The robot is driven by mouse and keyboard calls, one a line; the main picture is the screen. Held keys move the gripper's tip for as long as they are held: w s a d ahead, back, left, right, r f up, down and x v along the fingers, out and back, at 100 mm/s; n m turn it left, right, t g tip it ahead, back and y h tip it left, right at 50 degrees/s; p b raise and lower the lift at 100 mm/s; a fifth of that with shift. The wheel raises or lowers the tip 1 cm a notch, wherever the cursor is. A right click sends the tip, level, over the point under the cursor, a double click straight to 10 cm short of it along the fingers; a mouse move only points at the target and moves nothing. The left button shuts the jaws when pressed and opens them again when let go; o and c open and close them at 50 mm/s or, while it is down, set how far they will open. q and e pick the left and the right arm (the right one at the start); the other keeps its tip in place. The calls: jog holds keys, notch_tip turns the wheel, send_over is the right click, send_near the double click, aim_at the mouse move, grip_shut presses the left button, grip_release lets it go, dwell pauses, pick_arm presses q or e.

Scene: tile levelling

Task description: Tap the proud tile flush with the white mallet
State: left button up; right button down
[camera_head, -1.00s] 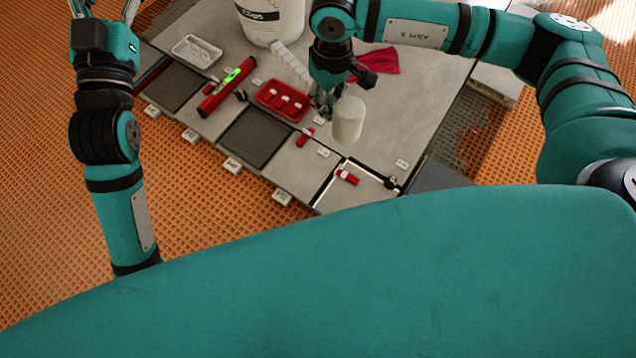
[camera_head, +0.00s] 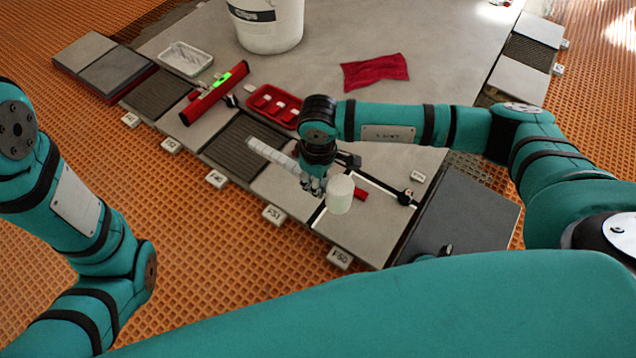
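The white mallet has a pale cylindrical head (camera_head: 340,196) and a light wrapped handle (camera_head: 272,155). My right gripper (camera_head: 314,184) is shut on the handle, with the head just to its right. A red piece (camera_head: 360,194) on the tile is partly hidden behind the head. My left gripper is out of view; only its arm shows at the left.
A red level (camera_head: 213,95) with a green vial, a red tray (camera_head: 274,105) and a clear tray (camera_head: 186,58) lie on the left. A white bucket (camera_head: 266,25) and red cloth (camera_head: 375,72) are behind. A dark tile (camera_head: 462,222) is at the right.

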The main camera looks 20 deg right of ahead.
jog(key=b, duration=0.6)
send_over(318, 207)
notch_tip(318, 207, down, 8)
jog(key=shift+f, duration=0.1)
jog(key=shift+r+p, duration=0.3)
jog(key=shift+p, duration=0.15)
notch_tip(318, 207, up, 4)
jog(key=p, duration=0.3)
jog(key=shift+r, duration=0.1)
notch_tip(318, 207, down, 6)
jog(key=b, duration=0.5)
jog(key=shift+b, duration=0.3)
jog(key=shift+r+p, duration=0.45)
jog(key=shift+p, duration=0.2)
notch_tip(318, 207, up, 5)
jog(key=p, duration=0.3)
jog(key=shift+f, duration=0.15)
